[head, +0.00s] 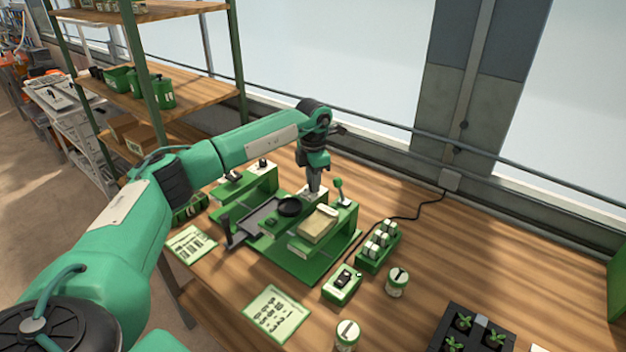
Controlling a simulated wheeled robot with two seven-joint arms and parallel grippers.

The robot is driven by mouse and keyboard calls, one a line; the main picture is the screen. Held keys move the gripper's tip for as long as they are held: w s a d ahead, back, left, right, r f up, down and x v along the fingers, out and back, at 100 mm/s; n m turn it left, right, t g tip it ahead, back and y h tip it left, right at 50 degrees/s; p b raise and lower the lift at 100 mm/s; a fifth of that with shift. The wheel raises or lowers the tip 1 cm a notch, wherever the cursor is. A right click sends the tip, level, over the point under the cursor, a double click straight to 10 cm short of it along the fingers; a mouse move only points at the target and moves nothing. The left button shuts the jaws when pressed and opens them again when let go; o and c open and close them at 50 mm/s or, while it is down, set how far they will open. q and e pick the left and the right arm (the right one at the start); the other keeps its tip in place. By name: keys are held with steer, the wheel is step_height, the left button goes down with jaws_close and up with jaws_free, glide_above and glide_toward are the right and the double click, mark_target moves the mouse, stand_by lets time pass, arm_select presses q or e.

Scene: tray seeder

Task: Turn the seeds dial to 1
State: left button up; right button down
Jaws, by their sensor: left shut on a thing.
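The green tray seeder (300,262) stands on the wooden table, with a black round part (289,207), a beige block (317,224) and a lever with a green knob (338,184) on it. My left gripper (314,188) points down at a small white panel (304,194) at the back of the seeder. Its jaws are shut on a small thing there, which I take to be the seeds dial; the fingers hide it. The dial's marks and setting are too small to read. My right gripper is not in view.
A switch box (342,284), a green rack with white-topped bottles (377,246) and two tins (397,282) stand right of the seeder. Printed cards (277,313) lie in front. A black seedling tray (472,332) is at lower right.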

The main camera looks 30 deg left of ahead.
arm_select(q)
steer(key=n, duration=0.5)
steer(key=shift+r, duration=0.1)
steer(key=shift+n, duration=0.5)
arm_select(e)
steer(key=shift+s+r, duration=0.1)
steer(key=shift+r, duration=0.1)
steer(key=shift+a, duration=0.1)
arm_select(q)
steer(key=o, duration=1)
step_height(320, 180, up, 14)
steer(key=b, duration=0.2)
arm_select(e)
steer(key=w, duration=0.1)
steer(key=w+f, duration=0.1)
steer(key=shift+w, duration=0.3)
